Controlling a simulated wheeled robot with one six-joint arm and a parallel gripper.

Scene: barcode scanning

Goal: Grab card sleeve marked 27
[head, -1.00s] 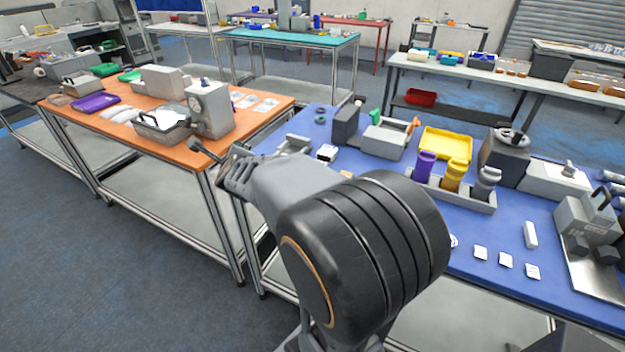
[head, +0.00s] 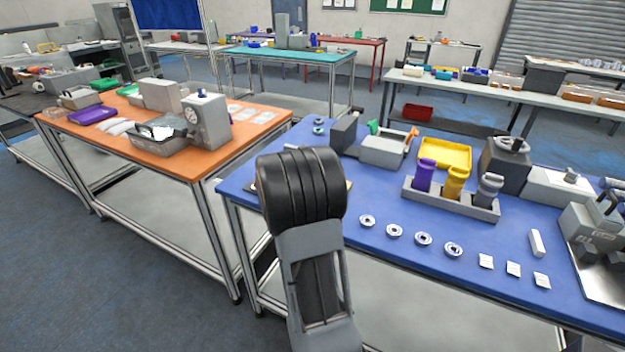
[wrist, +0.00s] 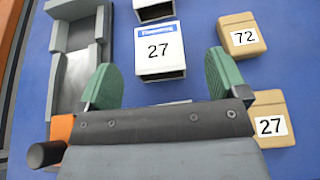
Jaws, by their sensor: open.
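In the wrist view, a white card sleeve with a blue header and the number 27 (wrist: 159,48) lies flat on the blue table. Its open, hollow end faces my gripper. My gripper (wrist: 161,72) has green-padded fingers spread open and empty, with the sleeve ahead of and between the fingertips, apparently not touching. A tan box also marked 27 (wrist: 267,118) is to the right, partly hidden by my gripper. In the head view my arm hides the gripper and the sleeve.
A tan box marked 72 (wrist: 243,35) sits close to the right finger. Another white sleeve (wrist: 153,9) is at the top edge. A grey holder (wrist: 76,62) stands on the left. In the head view, a rack with bottles (head: 450,199) is right of my arm on the blue table (head: 380,255).

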